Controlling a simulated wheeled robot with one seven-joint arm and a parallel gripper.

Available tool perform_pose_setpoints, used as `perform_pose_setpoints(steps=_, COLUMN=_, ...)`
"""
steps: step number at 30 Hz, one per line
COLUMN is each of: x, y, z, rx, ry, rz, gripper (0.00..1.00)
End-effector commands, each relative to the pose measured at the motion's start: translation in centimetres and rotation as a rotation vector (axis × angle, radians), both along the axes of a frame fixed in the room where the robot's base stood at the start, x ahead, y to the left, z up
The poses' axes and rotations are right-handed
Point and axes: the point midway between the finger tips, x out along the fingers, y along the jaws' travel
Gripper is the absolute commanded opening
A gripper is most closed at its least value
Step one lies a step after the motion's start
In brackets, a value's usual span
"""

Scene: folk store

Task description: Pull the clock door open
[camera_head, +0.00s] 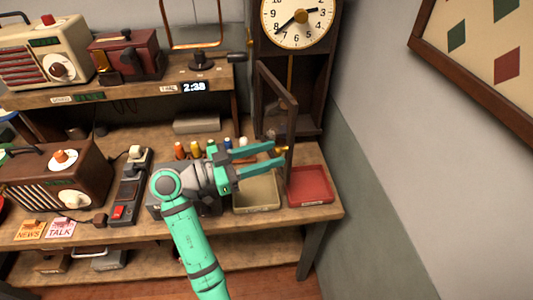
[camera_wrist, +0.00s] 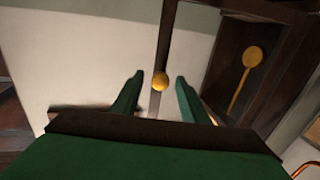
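The clock (camera_head: 298,20) stands at the back right, with a white face over a dark wooden case. Its narrow framed door (camera_head: 291,125) stands ajar, swung out toward me, with its left edge at the case. In the wrist view the door edge (camera_wrist: 166,35) runs down the middle and carries a round brass knob (camera_wrist: 160,82). My gripper (camera_head: 278,155) is open at the door's lower part. In the wrist view the knob shows between the open fingertips (camera_wrist: 158,78), with gaps on both sides. The brass pendulum (camera_wrist: 253,57) shows inside the case.
A red tray (camera_head: 310,199) and a beige tray (camera_head: 258,207) lie on the workbench below my gripper. Several small bottles (camera_head: 196,148) stand to the left. A wall (camera_head: 400,200) closes off the right side. Radios (camera_head: 60,175) fill the left.

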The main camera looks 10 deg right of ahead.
Motion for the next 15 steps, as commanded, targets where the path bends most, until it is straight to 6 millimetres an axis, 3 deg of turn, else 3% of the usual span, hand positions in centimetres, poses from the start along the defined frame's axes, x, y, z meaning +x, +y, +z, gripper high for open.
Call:
perform_pose_setpoints(steps=10, x=0.0, y=0.4, z=0.2, rx=-0.003, ry=-0.004, rz=0.005, gripper=0.42)
perform_pose_setpoints(steps=15, x=-0.4, y=2.3, z=0.3, rx=-0.004, ry=-0.004, rz=0.009, gripper=0.42)
